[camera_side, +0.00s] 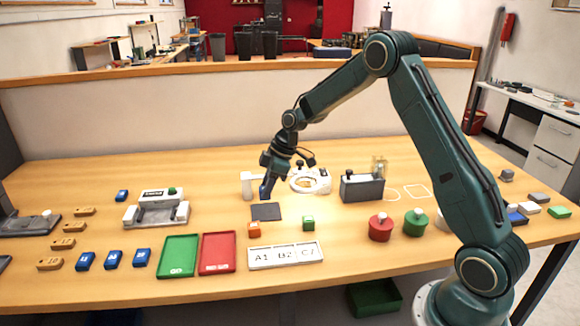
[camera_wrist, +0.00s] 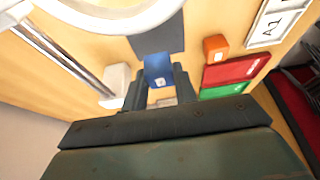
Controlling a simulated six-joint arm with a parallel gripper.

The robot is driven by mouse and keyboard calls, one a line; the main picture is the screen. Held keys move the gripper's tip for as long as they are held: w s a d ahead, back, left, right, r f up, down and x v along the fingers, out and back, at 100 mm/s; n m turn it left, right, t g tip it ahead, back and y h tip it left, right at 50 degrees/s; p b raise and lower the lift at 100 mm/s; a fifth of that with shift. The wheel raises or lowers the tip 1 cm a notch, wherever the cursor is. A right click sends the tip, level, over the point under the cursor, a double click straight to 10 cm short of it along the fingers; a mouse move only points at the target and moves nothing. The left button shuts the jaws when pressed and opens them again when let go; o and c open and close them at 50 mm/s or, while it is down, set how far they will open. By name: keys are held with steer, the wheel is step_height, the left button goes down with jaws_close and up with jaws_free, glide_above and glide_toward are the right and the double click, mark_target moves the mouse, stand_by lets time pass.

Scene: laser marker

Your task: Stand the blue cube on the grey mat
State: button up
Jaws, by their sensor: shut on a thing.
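My gripper (camera_side: 266,186) points down over the middle of the table and is shut on the blue cube (camera_side: 264,191). In the wrist view the blue cube (camera_wrist: 158,70) sits between the two fingers of my gripper (camera_wrist: 159,84). The grey mat (camera_side: 266,212) is a dark square flat on the table, just in front of the cube in the side view. In the wrist view the mat (camera_wrist: 158,38) shows bare beyond the cube. The cube's underside is hidden, so its height above the table is hard to tell.
A white post (camera_side: 247,186) stands close left of my gripper, and a white ring-shaped device (camera_side: 310,181) close right. Red (camera_side: 217,253) and green (camera_side: 178,256) trays lie front left.

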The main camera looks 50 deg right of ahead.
steer(key=shift+f, duration=0.25)
steer(key=shift+f, duration=2.05)
steer(key=shift+f, duration=0.15)
steer(key=o, duration=0.9)
steer(key=shift+o, duration=0.2)
steer(key=v, duration=1.2)
steer(key=shift+r, duration=0.2)
